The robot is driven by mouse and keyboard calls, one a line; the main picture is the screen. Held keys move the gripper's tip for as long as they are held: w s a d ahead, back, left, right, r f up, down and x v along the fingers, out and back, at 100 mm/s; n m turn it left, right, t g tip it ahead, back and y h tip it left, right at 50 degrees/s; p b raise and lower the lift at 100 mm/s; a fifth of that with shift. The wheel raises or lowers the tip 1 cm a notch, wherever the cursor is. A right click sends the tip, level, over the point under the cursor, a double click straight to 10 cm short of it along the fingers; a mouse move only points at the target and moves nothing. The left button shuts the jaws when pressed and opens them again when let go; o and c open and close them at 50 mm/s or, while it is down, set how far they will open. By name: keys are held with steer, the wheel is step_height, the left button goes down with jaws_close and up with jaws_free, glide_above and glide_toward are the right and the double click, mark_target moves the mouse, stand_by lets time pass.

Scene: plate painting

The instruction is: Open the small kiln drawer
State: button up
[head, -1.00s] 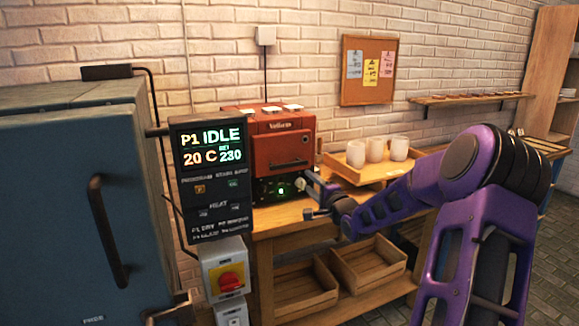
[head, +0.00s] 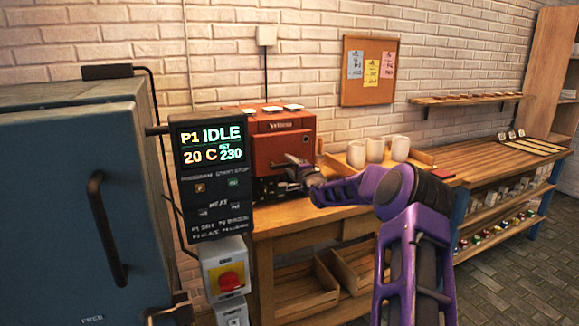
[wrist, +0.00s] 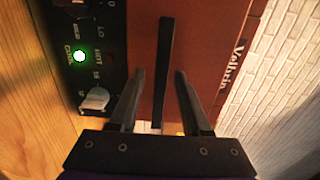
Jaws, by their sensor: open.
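The small red kiln (head: 276,130) stands on the wooden bench against the brick wall. Its front drawer face (wrist: 205,40) shows close up in the wrist view, with a dark bar handle (wrist: 163,60) across it. The drawer looks shut. My gripper (wrist: 159,75) is open in front of the kiln. Its two fingers lie on either side of the handle line, with nothing held between them. I cannot tell how far the fingertips are from the handle. In the head view, my gripper (head: 296,165) hides part of the kiln's lower front.
The kiln's black control panel (wrist: 90,60) with a green light and a knob sits beside the drawer face. A wooden tray (head: 420,157) with white cups (head: 376,149) stands right of the kiln. A big blue kiln (head: 60,200) and its display panel (head: 210,160) are at left.

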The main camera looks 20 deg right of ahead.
jaws_close()
stand_by(0.3)
stand_by(1.2)
